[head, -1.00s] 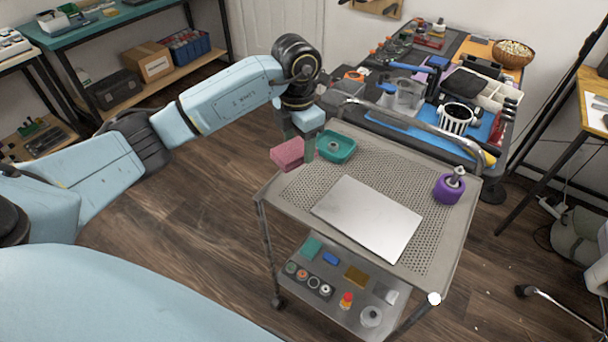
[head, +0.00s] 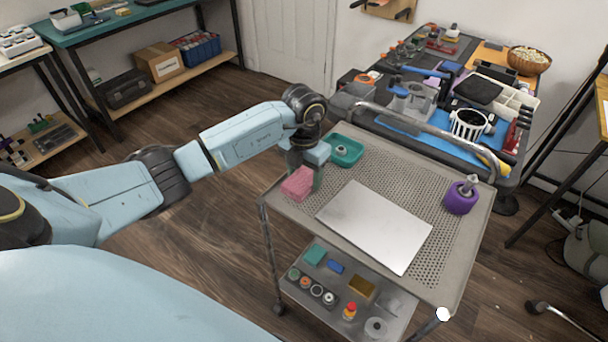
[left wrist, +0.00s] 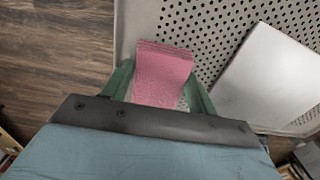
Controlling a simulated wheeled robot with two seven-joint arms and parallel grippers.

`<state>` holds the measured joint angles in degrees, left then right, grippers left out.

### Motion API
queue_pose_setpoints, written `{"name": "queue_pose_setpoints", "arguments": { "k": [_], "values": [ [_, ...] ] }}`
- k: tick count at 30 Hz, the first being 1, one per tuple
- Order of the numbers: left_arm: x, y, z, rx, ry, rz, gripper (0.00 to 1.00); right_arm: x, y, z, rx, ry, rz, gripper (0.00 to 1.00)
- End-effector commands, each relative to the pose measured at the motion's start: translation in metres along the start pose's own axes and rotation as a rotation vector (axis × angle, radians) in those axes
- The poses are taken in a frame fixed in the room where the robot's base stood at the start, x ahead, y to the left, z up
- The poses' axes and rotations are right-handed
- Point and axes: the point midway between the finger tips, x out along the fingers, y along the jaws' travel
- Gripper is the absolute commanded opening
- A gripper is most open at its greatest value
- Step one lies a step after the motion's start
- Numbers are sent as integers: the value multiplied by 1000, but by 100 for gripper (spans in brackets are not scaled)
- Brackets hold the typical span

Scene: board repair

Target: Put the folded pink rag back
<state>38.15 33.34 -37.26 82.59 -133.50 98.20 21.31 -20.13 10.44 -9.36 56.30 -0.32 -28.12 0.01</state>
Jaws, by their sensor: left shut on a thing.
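The folded pink rag (head: 297,184) is at the left edge of the cart's perforated top shelf (head: 349,156) in the head view. My left gripper (head: 305,178) is shut on it. In the left wrist view the rag (left wrist: 163,75) sits between the green fingers of my left gripper (left wrist: 160,92), over the shelf near its rim. I cannot tell whether the rag touches the shelf. My right gripper is not in view.
A teal tray (head: 345,150) stands just behind the gripper. A flat silver plate (head: 375,226) lies to the right, and a purple spool-like item (head: 461,197) stands at the right edge. The cart's lower shelf (head: 328,293) holds several small items.

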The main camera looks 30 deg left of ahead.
Motion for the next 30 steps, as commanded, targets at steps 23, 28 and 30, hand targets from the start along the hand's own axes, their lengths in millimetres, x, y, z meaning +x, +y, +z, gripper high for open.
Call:
{"name": "queue_pose_setpoints", "arguments": {
  "k": [23,28,30],
  "values": [
    [4,0,0,0,-1,0,67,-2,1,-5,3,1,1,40],
    [-3,0,1,0,-2,0,67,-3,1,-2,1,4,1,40],
    [-15,1,1,-1,-5,1,67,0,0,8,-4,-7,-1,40]
  ]
}}
